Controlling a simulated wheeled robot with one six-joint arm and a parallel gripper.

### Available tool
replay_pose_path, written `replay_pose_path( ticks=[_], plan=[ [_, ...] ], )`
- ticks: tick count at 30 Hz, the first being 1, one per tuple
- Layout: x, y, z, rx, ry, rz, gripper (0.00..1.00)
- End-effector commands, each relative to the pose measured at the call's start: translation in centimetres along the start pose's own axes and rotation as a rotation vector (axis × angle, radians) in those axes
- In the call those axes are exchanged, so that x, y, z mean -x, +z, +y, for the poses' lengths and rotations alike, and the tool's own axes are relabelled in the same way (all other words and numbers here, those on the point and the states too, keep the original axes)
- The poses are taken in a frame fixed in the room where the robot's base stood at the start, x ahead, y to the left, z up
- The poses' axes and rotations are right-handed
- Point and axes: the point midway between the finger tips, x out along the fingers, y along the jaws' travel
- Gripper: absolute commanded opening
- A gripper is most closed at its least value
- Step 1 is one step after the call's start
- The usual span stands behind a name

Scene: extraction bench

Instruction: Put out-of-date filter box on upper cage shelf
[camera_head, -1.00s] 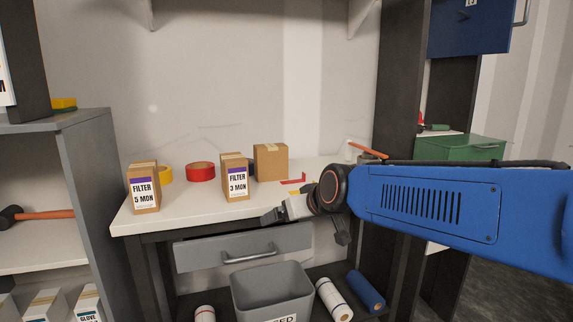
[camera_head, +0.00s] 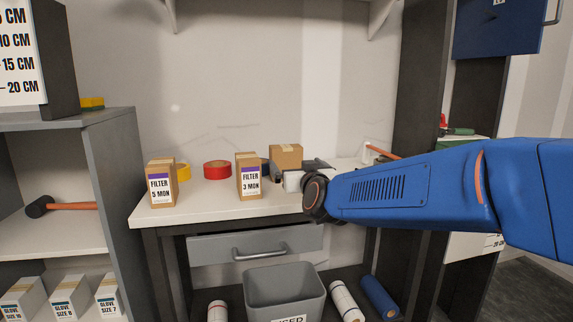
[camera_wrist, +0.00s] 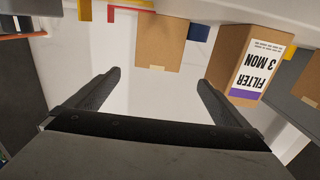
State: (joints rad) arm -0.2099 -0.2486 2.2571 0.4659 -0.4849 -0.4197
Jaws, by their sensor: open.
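A filter box labelled "FILTER 3 MON" (camera_head: 249,177) stands upright on the white bench top (camera_head: 205,212); it also shows upside down at the right of the wrist view (camera_wrist: 252,65). A second box labelled "FILTER 5 MON" (camera_head: 161,184) stands near the bench's left end. My gripper (camera_head: 280,172) is open and empty over the bench, right of the 3 MON box. In the wrist view its two fingers (camera_wrist: 158,80) are spread, with a plain brown box (camera_wrist: 162,42) beyond them. I cannot identify the cage shelf. No date reference is readable.
Red tape (camera_head: 217,170) and yellow tape (camera_head: 184,171) lie behind the filter boxes. A grey bin (camera_head: 284,290) stands below the drawer (camera_head: 256,243). A grey shelf unit (camera_head: 112,165) with a hammer (camera_head: 62,206) is at left. A dark upright (camera_head: 418,80) stands at right.

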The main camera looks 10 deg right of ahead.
Motion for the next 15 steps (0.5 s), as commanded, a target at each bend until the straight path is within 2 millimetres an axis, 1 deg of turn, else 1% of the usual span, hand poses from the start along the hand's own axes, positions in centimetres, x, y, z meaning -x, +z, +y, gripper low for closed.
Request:
replay_pose_path(
  ticks=[15],
  plan=[
    [-7.8,0.1,0.0,0.0,-0.001,-0.003,1.0]
  ],
)
